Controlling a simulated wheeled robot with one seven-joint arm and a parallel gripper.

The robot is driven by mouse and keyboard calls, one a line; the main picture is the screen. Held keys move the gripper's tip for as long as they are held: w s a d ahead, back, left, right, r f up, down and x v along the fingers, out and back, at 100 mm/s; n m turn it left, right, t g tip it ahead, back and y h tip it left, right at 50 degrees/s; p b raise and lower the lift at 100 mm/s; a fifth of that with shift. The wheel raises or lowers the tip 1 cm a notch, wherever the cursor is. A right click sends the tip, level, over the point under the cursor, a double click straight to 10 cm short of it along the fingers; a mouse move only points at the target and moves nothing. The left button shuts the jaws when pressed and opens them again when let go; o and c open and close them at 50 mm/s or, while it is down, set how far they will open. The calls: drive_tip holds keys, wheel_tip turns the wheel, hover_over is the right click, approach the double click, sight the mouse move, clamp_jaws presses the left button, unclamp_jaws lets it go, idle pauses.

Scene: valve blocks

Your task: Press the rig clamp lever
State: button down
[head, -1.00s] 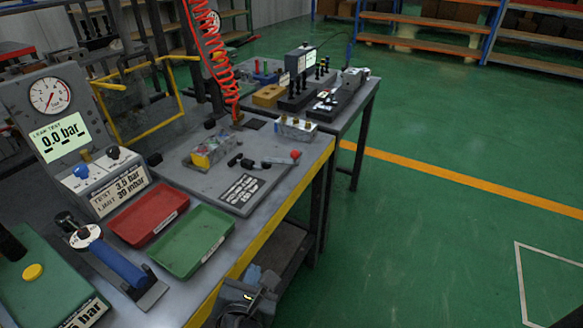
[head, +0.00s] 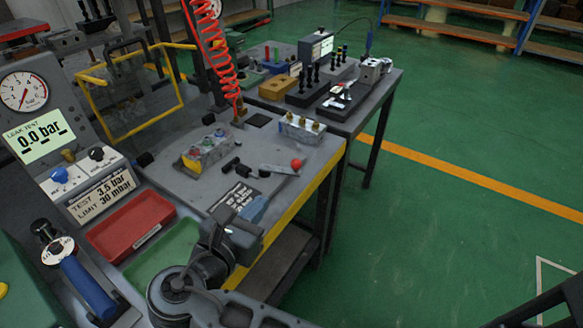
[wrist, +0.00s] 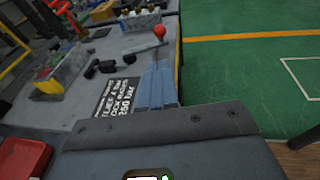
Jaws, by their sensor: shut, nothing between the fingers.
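The clamp lever is a flat grey bar (head: 270,169) with a red ball knob (head: 296,163), lying low over the grey rig plate (head: 190,180) near the bench's front edge. In the wrist view the lever (wrist: 139,47) and its red knob (wrist: 159,31) are just beyond my fingertips. My gripper (head: 260,201), with blue fingers, is shut and empty, apart from the lever and on the near side of it. The fingers also show in the wrist view (wrist: 160,66), beside the rig's black label (wrist: 119,95). Black clamp parts (head: 235,166) sit left of the lever.
A red tray (head: 130,222) and a green tray (head: 165,252) lie on the near side. A red coiled hose (head: 212,60) hangs behind. The green floor at right is open.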

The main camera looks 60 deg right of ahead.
sight(294, 167)
drive_tip(key=shift+d, duration=0.1)
drive_tip(key=x, duration=1.4)
drive_tip(key=shift+p, duration=0.35)
